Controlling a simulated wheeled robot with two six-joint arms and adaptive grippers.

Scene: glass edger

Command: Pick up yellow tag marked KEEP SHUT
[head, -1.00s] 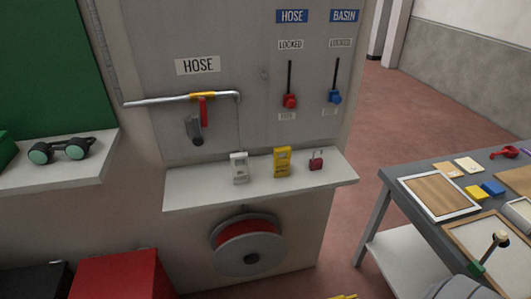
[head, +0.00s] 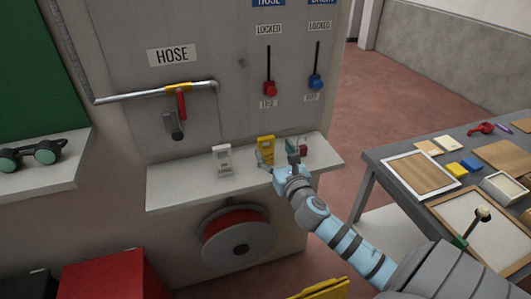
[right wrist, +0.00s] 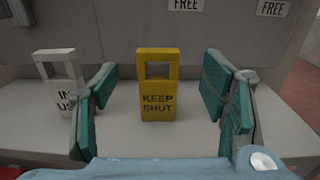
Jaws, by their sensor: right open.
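The yellow tag (head: 265,145) stands upright on the grey shelf (head: 180,190) below the hose panel. In the right wrist view the tag (right wrist: 158,98) reads KEEP SHUT and has a square opening near its top. My right gripper (head: 278,160) reaches in over the shelf's front edge. In the right wrist view its green fingers (right wrist: 158,105) are apart, one to each side of the tag, with clear gaps and nothing held. The gripper hides part of the tag in the head view. My left gripper is not in view.
A white tag (head: 222,160) stands left of the yellow one; its lettering is partly covered by my finger in the wrist view. A hose reel (head: 238,235) is below the shelf. A cluttered table (head: 375,155) stands at right.

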